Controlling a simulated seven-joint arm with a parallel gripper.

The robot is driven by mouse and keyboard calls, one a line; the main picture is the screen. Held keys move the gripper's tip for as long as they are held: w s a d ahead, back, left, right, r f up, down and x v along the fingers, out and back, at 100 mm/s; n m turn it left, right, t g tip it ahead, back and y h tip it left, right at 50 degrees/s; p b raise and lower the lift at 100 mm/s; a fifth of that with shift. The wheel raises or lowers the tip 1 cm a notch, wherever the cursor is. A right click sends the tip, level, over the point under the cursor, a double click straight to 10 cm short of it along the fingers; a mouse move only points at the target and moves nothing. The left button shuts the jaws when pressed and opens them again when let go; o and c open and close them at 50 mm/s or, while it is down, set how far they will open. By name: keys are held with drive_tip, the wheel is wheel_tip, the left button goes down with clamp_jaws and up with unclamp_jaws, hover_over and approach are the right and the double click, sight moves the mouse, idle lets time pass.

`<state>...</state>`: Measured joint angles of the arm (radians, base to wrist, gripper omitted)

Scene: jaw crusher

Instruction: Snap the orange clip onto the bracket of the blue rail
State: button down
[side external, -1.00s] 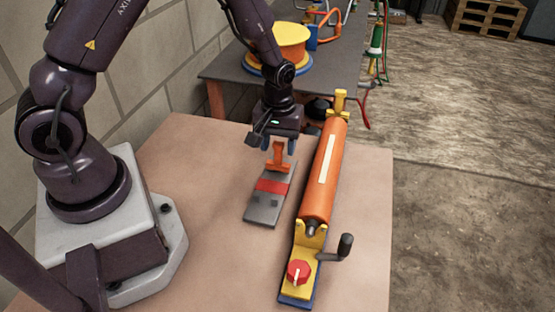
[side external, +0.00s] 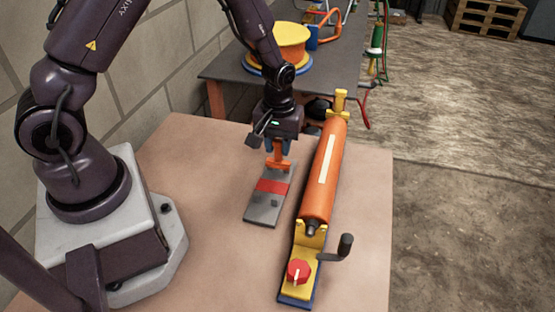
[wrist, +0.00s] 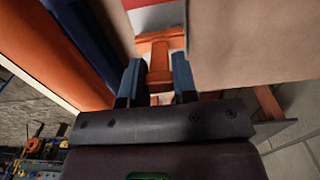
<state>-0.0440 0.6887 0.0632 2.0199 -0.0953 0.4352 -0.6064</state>
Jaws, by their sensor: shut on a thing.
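The orange clip (side external: 278,159) is between the blue fingers of my gripper (side external: 278,149), at the far end of a grey plate. My gripper points down and is shut on the clip's upright part. In the wrist view the orange clip (wrist: 159,66) shows between the two fingers of my gripper (wrist: 158,72). I cannot tell if the clip touches the plate. The blue rail (side external: 296,301) lies to the right, mostly hidden under an orange cylinder, with a yellow bracket (side external: 312,236) at the near end and another (side external: 340,104) at the far end.
The grey plate (side external: 263,207) has a red band across it. The orange cylinder (side external: 320,190) stands close right of my gripper. A red knob (side external: 299,270) and a black crank (side external: 345,244) are at its near end. The tan tabletop (side external: 215,260) is clear in front of the plate.

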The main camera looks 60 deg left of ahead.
drive_tip(key=shift+r, duration=2.15)
drive_tip(key=shift+r, duration=0.3)
wheel_tip(320, 180, up, 15)
drive_tip(key=s+d, duration=0.3)
drive_tip(key=d, duration=0.7)
drive_tip(key=s+d, duration=0.2)
drive_tip(key=d, duration=0.8)
drive_tip(key=f, duration=0.5)
drive_tip(key=shift+s+d+f, duration=0.1)
drive_tip(key=shift+s+d, duration=0.05)
drive_tip(key=shift+d, duration=0.25)
drive_tip(key=shift+f, duration=2.85)
